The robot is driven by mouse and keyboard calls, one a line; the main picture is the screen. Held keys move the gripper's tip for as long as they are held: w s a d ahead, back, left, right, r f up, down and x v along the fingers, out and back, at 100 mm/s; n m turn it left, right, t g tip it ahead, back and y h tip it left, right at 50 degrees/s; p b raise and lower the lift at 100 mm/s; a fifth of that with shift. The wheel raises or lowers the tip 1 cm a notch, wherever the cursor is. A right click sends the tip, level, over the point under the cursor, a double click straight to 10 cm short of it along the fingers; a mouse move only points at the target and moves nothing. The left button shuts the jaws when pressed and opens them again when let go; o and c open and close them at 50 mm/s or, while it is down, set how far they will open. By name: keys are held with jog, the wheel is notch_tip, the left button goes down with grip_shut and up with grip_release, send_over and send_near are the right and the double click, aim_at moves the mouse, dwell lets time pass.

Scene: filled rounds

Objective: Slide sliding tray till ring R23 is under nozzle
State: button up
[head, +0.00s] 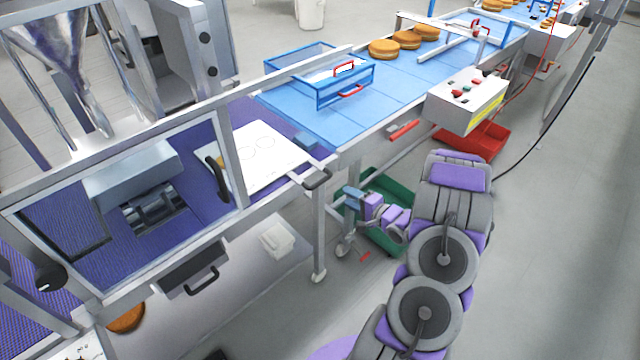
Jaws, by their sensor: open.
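The sliding tray (285,150) is a white plate with faint round outlines, lying on the purple surface at the right end of the machine frame. A dark grey handle (317,180) sits at its front right corner. I cannot read any ring label, so I cannot tell which outline is R23. A steel funnel (52,45) stands at the upper left, behind the frame; its lower end looks like the nozzle, to the left of the tray. My gripper (347,198) is open and empty, below and right of the tray handle and apart from it. Its fingers are small here.
A metal frame bar with a black handle (216,180) stands at the tray's left. A table leg (319,235) stands left of my gripper. A blue conveyor (400,90) carries brown rounds. A green bin (385,240) is under my arm.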

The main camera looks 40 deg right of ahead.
aim_at(321, 182)
jog(key=b+x, duration=0.2)
jog(key=x, duration=1.2)
jog(key=shift+w+d+f, duration=0.1)
jog(key=shift+w+f, duration=0.05)
grip_shut()
jog(key=shift+f, duration=0.1)
